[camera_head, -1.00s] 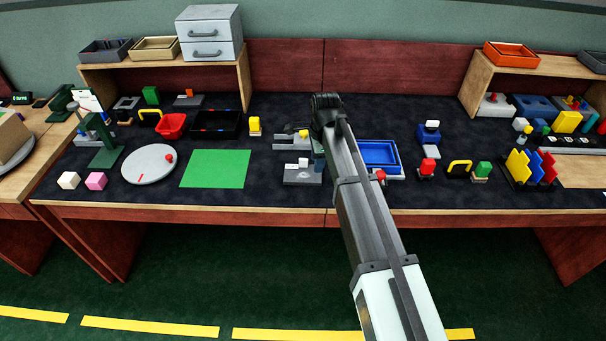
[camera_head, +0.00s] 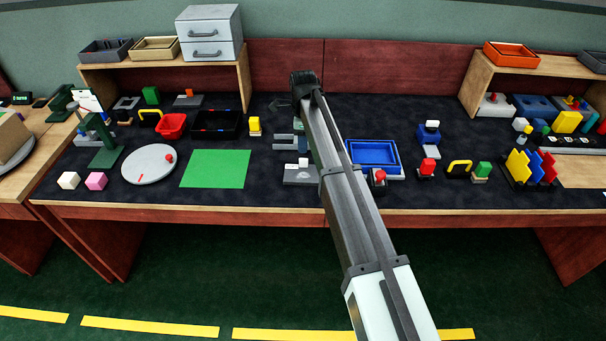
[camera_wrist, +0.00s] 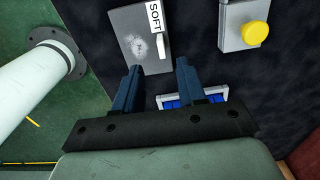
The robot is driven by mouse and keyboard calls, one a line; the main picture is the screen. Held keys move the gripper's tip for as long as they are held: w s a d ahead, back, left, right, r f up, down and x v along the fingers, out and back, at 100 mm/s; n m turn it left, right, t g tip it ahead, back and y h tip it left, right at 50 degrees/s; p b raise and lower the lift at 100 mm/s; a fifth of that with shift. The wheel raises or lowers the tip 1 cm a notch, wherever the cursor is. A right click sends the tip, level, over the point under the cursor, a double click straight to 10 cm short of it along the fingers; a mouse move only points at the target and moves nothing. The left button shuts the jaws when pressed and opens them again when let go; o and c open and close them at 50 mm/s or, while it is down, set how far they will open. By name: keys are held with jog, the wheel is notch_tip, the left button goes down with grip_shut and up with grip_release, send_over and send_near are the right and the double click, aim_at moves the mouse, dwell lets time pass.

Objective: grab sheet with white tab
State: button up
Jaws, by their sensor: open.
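A flat grey sheet (camera_wrist: 138,38) lies on the dark mat, with a white upright tab (camera_wrist: 161,46) on it and a white label reading SOFT beside the tab. In the head view the sheet (camera_head: 296,176) and its white tab (camera_head: 303,162) are near the table's front edge, left of my arm. My gripper (camera_wrist: 158,66) is open and empty. In the wrist view its two dark blue fingers appear over the sheet's lower edge, the tab lying between their lines of reach. The height gap cannot be judged. In the head view my arm hides the fingers.
A grey block with a yellow knob (camera_wrist: 257,34) stands beside the sheet. A blue and white item (camera_wrist: 196,99) shows between the fingers. A blue tray (camera_head: 373,154) and a red button (camera_head: 380,175) lie right of my arm. A green mat (camera_head: 216,168) lies left.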

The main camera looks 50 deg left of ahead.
aim_at(303, 159)
jog(key=shift+w+f, duration=0.1)
jog(key=shift+f, duration=3.6)
jog(key=shift+c, duration=0.2)
grip_shut()
